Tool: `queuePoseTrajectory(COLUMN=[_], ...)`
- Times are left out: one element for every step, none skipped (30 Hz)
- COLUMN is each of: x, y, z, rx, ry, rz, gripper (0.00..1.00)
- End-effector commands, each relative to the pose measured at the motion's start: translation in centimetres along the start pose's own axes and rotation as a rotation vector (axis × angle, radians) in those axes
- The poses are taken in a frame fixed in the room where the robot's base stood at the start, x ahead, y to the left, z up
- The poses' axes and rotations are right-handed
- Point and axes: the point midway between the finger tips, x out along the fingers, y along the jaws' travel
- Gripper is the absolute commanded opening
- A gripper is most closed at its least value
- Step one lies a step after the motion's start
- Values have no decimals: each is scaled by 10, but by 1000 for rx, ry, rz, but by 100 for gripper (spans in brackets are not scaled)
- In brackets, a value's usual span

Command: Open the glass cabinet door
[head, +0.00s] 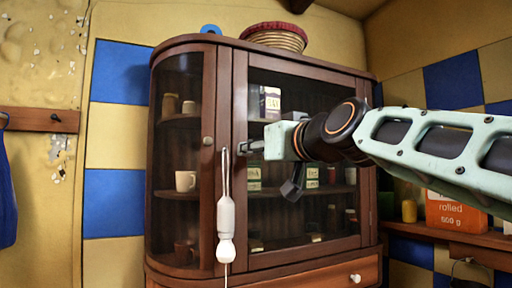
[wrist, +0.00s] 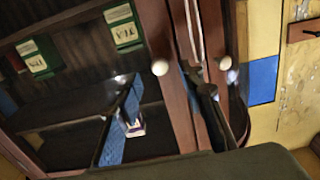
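The dark wooden cabinet (head: 228,110) stands against the wall, its glass door (head: 300,215) facing me. The door looks closed, flush with its frame. My gripper (head: 246,147) is at the door's left edge, level with a round knob (head: 208,141) on the curved side panel. In the wrist view, one pale knob (wrist: 160,68) is on the door's edge and another knob (wrist: 225,63) is across the dark frame. My gripper hides the door's knob in the head view. I cannot tell whether the fingers touch or grip it.
Mugs, jars and green boxes (wrist: 124,28) stand inside. A woven basket (head: 275,38) is on top. A shelf with an orange box (head: 445,215) is at right.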

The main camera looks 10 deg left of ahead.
Motion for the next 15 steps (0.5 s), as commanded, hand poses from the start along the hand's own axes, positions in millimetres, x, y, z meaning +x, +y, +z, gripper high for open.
queuePoseTrajectory(x=[7, 10, 14, 18, 20, 24, 26, 28, 31, 33, 35, 37, 38, 39, 41], y=[-2, -3, -2, -3, -2, -2, -2, -2, -2, -2, -1, -2, -1, -1, -2], z=[-1, -1, -1, -1, -1, -1, -1, 0, 0, 0, 0, 0, 0, 0, 0], rx=[-2, -1, -2, -3, -3, -1, 0, 0, 1, 0, 0, 0, -1, -1, -1], ry=[-3, -2, -3, -2, -2, -2, -2, -3, -3, -3, -3, -2, -2, -2, -2], rz=[-3, -4, -2, -3, -1, -2, -3, -3, -3, -3, -2, -2, -2, -1, -2], gripper=[36, 36, 36, 36, 36, 36, 36, 36, 36, 36, 36, 36, 36, 36, 36])
